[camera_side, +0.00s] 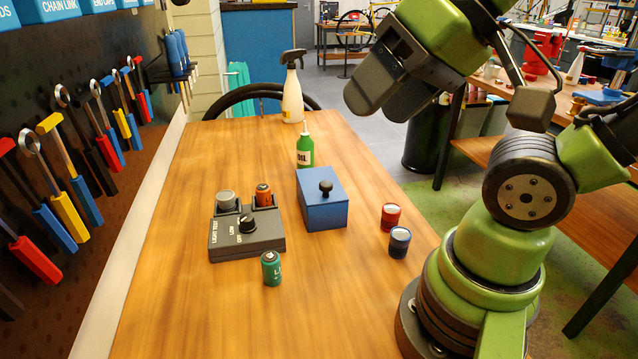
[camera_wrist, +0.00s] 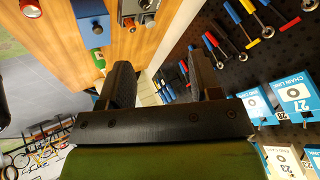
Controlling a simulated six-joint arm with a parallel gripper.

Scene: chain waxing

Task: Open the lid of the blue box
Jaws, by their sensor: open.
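The blue box (camera_side: 322,207) stands on the wooden bench near its middle. Its lid (camera_side: 321,188) is shut, with a black round knob (camera_side: 326,187) on top. In the wrist view the blue box (camera_wrist: 90,18) shows at the top left, with its knob (camera_wrist: 97,29) visible. My gripper (camera_side: 368,112) is raised above the bench, behind and to the right of the box, well apart from it. Its two dark fingers (camera_wrist: 160,82) are spread and nothing is between them.
Left of the box is a grey test device (camera_side: 247,243) holding two small cylinders. A green cylinder (camera_side: 271,268) stands before it. A red can (camera_side: 390,216) and dark blue can (camera_side: 399,241) stand right of the box. A green oil bottle (camera_side: 305,150) and spray bottle (camera_side: 292,95) stand behind.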

